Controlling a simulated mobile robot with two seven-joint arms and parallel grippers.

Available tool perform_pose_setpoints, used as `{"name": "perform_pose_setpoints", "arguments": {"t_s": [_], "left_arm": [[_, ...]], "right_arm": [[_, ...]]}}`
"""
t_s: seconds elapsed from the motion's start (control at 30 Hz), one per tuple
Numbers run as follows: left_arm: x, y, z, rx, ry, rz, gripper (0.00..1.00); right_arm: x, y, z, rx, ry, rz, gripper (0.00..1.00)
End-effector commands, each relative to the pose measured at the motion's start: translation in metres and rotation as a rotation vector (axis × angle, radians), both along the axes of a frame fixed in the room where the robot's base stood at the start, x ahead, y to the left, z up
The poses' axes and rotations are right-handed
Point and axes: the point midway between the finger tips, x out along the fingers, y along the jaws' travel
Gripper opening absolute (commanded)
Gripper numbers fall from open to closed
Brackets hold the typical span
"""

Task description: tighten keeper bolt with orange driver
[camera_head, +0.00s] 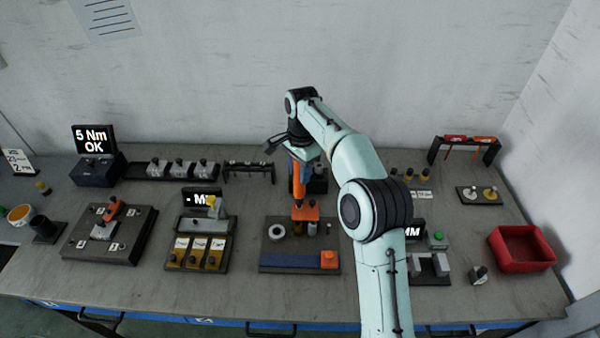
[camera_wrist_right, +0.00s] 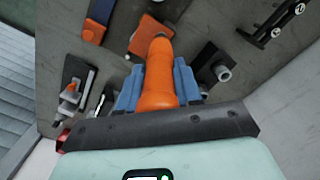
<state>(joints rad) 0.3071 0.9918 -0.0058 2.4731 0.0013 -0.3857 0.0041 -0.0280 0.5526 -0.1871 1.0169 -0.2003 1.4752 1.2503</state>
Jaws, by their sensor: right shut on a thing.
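My right gripper (camera_head: 300,156) is shut on the orange driver (camera_head: 298,184), which hangs upright with its tip down. In the right wrist view the driver (camera_wrist_right: 157,85) sits between the two blue finger pads. Below the tip is an orange block (camera_head: 305,212) on a dark fixture plate (camera_head: 266,252) with a blue bar along its front. The block also shows in the wrist view (camera_wrist_right: 147,30). I cannot tell whether the tip touches it. No keeper bolt can be made out; the driver may cover it. My left gripper is not in view.
A display (camera_head: 94,140) reading "5 Nm OK" stands at the back left. A tray of yellow parts (camera_head: 196,253) is left of the fixture. A red bin (camera_head: 521,248) is at the right. A rack with red and orange tools (camera_head: 465,141) stands at the back right.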

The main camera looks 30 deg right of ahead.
Motion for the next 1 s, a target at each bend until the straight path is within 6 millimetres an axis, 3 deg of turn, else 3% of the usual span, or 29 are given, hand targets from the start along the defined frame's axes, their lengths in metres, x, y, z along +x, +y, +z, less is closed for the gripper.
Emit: {"name": "perform_pose_setpoints", "arguments": {"t_s": [0.5, 1.0], "left_arm": [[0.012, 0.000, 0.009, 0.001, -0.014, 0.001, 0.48], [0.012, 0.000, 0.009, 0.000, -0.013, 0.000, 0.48]], "right_arm": [[0.001, 0.000, 0.028, 0.000, -0.006, 0.001, 0.00], [0.001, 0.000, 0.028, 0.000, -0.005, 0.000, 0.00]]}}
